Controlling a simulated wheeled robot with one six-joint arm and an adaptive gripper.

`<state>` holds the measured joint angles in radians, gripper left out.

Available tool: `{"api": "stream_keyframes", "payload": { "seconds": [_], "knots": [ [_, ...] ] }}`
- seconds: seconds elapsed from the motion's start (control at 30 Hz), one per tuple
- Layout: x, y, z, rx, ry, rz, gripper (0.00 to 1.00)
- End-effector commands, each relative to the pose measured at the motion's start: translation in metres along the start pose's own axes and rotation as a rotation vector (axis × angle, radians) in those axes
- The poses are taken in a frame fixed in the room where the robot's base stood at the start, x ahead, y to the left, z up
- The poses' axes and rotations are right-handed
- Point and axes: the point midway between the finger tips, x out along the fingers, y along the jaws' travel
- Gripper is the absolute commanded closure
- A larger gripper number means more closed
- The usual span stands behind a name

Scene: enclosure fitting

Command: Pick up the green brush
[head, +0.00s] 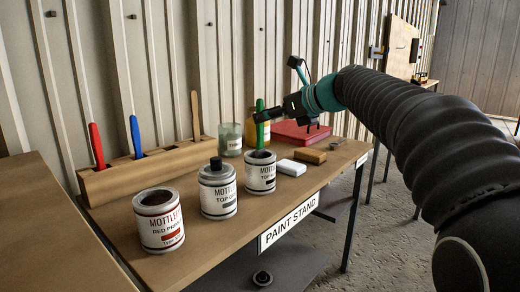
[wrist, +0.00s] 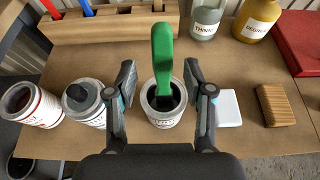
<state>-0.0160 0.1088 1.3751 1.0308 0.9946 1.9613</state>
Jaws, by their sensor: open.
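The green brush (head: 260,122) stands upright in an open paint can (head: 261,174) on the paint stand. In the wrist view the green brush (wrist: 162,65) rises from the can (wrist: 163,115), handle up. My gripper (wrist: 160,85) is open, with one finger on each side of the brush and a gap visible on both sides. In the head view my gripper (head: 268,112) is at the height of the brush handle, above the can. The lower end of the brush is hidden inside the can.
A wooden holder (head: 145,172) with red and blue brushes and a wooden stick stands at the back. Two more cans (head: 159,220) (head: 218,190) are left. A white block (head: 291,167), a brown block (head: 310,156) and a red case (head: 300,132) lie right. Thinner and degreaser containers stand behind.

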Motion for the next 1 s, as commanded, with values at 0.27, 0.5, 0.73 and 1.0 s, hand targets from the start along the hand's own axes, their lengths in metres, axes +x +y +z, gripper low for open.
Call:
{"api": "stream_keyframes", "payload": {
  "seconds": [0.27,0.5,0.73,1.0],
  "knots": [
    [0.036,-0.002,-0.002,0.001,0.001,0.001,0.48],
    [0.037,-0.003,-0.001,0.000,0.001,-0.001,0.50],
    [0.037,-0.003,-0.001,0.000,0.001,0.000,1.00],
    [0.036,-0.003,0.000,0.000,0.001,-0.001,1.00]
  ]
}}
